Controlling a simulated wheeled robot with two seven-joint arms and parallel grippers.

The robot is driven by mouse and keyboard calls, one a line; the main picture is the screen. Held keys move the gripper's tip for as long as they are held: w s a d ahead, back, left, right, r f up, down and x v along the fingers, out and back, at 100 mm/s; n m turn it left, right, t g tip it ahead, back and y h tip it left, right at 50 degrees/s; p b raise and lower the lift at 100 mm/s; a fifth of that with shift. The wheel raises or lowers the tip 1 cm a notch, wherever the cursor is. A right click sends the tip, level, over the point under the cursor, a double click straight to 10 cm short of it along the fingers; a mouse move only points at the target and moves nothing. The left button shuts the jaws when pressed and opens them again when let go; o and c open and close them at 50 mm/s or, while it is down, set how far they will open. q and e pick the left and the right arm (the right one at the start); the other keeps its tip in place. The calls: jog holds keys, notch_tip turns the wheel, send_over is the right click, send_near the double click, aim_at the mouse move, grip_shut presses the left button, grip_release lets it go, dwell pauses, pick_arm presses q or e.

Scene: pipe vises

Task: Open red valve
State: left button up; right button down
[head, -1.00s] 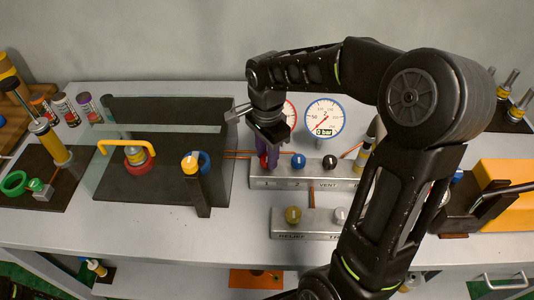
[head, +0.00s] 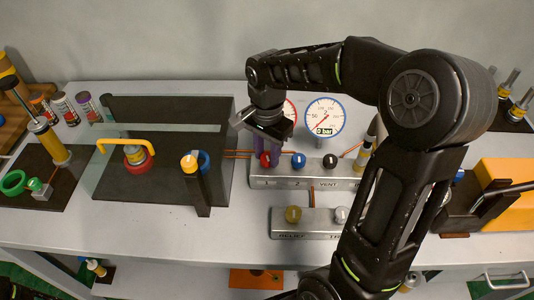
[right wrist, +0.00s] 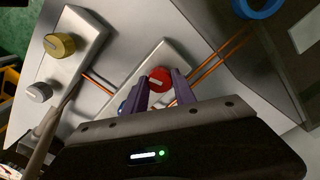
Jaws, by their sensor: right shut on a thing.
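The red valve (head: 265,160) is a round red knob at the left end of the upper grey manifold block (head: 315,184). My right gripper (head: 267,148) reaches down to it from above, with its purple fingers at the knob. In the right wrist view, the red valve (right wrist: 159,78) shows between the two purple fingers, which are shut on its sides. A white line marks the knob's top. My left gripper is not in view.
Blue (head: 298,161) and black (head: 330,161) knobs stand close to the right on the same block. A lower block carries gold (head: 293,214) and white (head: 341,214) knobs. A gauge (head: 324,117) behind reads 0 bar. A dark plate fixture (head: 125,182) stands to the left.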

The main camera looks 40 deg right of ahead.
aim_at(267, 157)
jog(key=n, duration=1.3)
dwell(0.4)
jog(key=c, duration=1)
grip_release()
notch_tip(267, 157, up, 8)
jog(key=shift+f+b, duration=0.1)
jog(key=shift+b, duration=0.4)
